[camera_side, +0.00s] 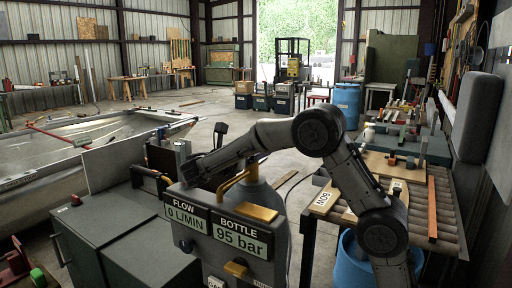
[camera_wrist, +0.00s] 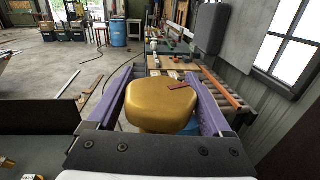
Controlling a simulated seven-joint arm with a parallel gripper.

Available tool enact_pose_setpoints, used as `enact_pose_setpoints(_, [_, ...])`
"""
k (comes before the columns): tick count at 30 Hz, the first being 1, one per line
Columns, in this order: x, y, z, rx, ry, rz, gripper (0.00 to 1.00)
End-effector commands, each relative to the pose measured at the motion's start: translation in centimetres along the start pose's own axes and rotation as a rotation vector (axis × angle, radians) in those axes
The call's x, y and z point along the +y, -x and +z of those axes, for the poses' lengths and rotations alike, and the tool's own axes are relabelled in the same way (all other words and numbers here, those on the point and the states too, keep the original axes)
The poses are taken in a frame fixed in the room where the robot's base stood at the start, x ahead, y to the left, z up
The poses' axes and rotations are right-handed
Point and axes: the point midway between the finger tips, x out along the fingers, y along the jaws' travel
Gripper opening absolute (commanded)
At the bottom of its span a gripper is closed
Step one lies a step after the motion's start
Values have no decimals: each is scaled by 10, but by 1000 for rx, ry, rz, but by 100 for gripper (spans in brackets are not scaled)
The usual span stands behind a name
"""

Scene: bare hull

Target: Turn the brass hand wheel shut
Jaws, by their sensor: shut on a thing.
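In the wrist view a rounded brass hand wheel (camera_wrist: 158,108) lies between the two purple fingers of my gripper (camera_wrist: 159,84). The fingers are shut on its left and right sides. A small reddish-brown strip (camera_wrist: 181,86) crosses its top right. The panel's signs read FLOW 0 L/MIN (camera_side: 185,216) and BOTTLE 95 bar (camera_side: 240,236). A flat brass-coloured piece (camera_side: 258,213) shows above the signs; I cannot tell whether it is the wheel.
A yellow bent pipe (camera_side: 234,181) stands close to my wrist. A dark green cabinet (camera_side: 110,235) is at the left. A roller bench (camera_side: 440,205) with boards stands at the right. A blue barrel (camera_side: 346,104) is further back, and the middle floor is mostly open.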

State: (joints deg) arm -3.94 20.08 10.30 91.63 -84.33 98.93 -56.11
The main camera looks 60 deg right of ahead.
Motion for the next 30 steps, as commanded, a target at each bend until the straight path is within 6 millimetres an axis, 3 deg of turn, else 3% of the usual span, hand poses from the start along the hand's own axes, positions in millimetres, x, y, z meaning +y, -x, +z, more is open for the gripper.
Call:
enact_pose_setpoints(12, [-7,2,-1,-6,1,-249,28])
enact_pose_setpoints(30, [-9,2,0,-8,1,-307,28])
